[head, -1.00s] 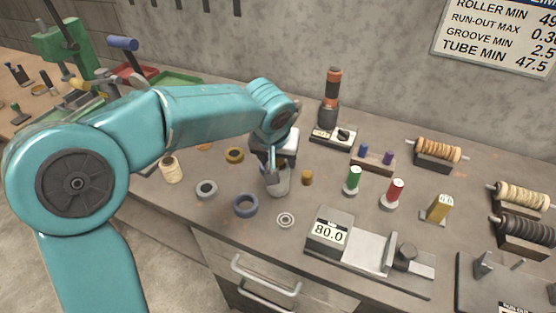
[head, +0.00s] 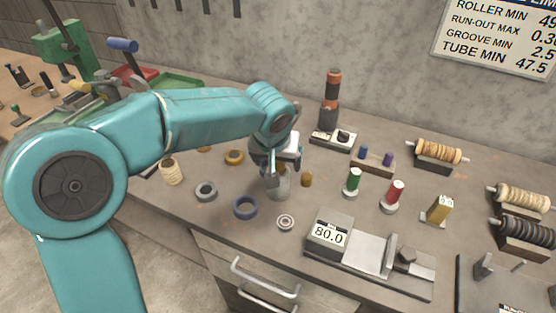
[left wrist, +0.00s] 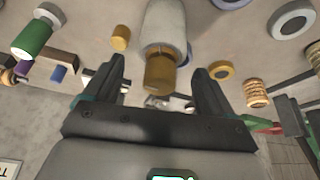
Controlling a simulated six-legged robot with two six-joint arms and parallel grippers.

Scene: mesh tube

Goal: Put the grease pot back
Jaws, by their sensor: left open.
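What looks like the grease pot is a pale grey cylinder (head: 281,187) standing on the bench near its front edge. In the left wrist view the grey cylinder (left wrist: 165,30) has a brown top end nearest the camera. My left gripper (head: 272,178) is over it from above, partly hiding its upper part in the head view. In the left wrist view the jaws (left wrist: 158,78) are open, with one finger each side of the brown end and visible gaps. My right gripper is not in view.
A small brown cylinder (head: 307,180) stands just right of the pot. A blue ring (head: 245,207), a grey ring (head: 206,191) and a bearing (head: 286,222) lie nearby.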

